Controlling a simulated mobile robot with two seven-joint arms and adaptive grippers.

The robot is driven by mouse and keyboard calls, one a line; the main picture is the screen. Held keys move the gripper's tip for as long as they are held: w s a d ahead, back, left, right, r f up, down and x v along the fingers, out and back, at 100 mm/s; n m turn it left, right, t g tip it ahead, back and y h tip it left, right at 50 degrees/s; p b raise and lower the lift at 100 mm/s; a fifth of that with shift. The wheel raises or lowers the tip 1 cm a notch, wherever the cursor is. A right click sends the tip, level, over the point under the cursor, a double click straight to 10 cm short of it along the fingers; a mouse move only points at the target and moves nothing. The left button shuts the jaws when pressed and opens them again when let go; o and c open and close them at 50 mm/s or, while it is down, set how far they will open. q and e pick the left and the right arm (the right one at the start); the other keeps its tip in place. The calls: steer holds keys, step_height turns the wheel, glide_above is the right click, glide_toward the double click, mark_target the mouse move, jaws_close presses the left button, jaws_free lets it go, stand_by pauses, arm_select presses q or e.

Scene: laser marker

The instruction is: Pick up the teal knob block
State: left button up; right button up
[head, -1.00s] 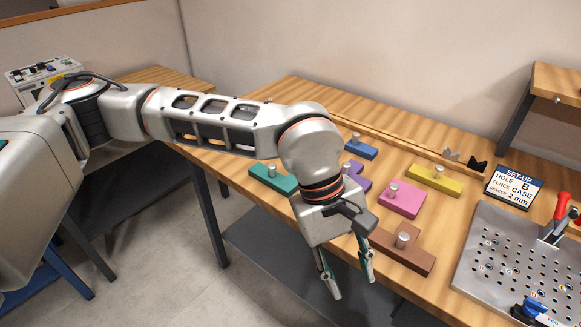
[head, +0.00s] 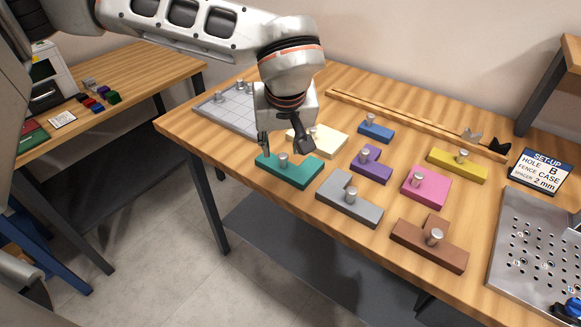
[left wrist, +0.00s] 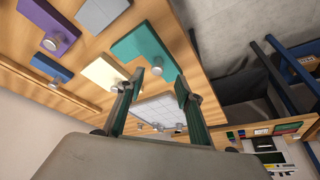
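The teal knob block (head: 302,174) lies flat near the front edge of the wooden table, with a silver knob (head: 283,159) on top. My left gripper (head: 281,150) is pointed down just above it, with its fingers apart and nothing between them. In the left wrist view the teal block (left wrist: 143,40) lies beyond the two open fingertips (left wrist: 156,84), and its knob (left wrist: 157,63) shows between their lines, apart from both. My right gripper is not in view.
A grey knob block (head: 340,203) lies close at the right, and a cream block (head: 330,140) close behind. Purple (head: 376,172), blue (head: 380,133), pink (head: 432,190), yellow (head: 447,166) and brown (head: 452,256) blocks lie farther right. A gridded plate (head: 215,108) is at the left.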

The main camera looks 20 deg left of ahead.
mark_target(283, 156)
arm_select(q)
steer(key=x, duration=0.4)
steer(key=shift+w+d+f+b, duration=0.1)
steer(key=shift+d+f+b, duration=0.1)
steer(key=shift+b, duration=0.1)
steer(key=shift+w+a+f, duration=0.1)
steer(key=shift+w+f, duration=0.15)
steer(key=shift+f, duration=0.1)
steer(key=shift+r, duration=0.1)
steer(key=shift+c, duration=0.9)
jaws_close()
